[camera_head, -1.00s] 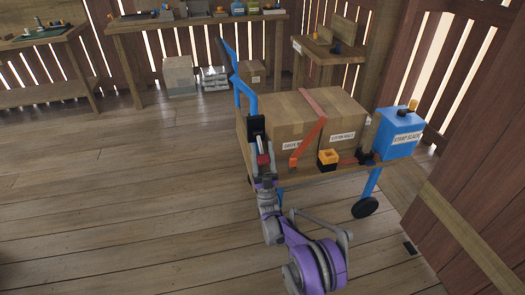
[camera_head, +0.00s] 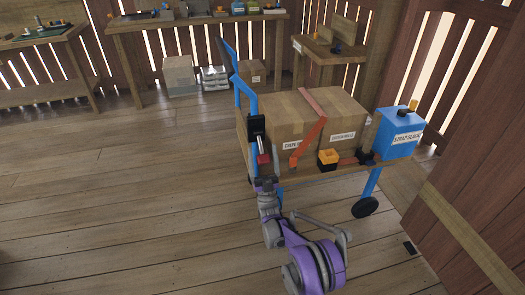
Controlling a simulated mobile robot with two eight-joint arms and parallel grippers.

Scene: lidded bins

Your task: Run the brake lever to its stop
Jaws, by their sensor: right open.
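The brake lever (camera_head: 262,144) is a short grey bar with a red grip (camera_head: 263,158). It hangs below a black housing (camera_head: 256,126) on the blue upright of the cart (camera_head: 243,101), and the red end points down. How close it is to its stop cannot be told. My right gripper (camera_head: 265,175) is open, just below the red grip at the cart's near left corner. Its fingers are small and partly lost against the cart, so contact cannot be told. My left gripper is out of view.
Cardboard boxes (camera_head: 335,115) under an orange strap sit on the cart deck, with a yellow-and-black block (camera_head: 328,158) at its edge. A blue container (camera_head: 398,133) stands at the right end. A wooden door (camera_head: 480,160) is at the right. Floor at left is clear.

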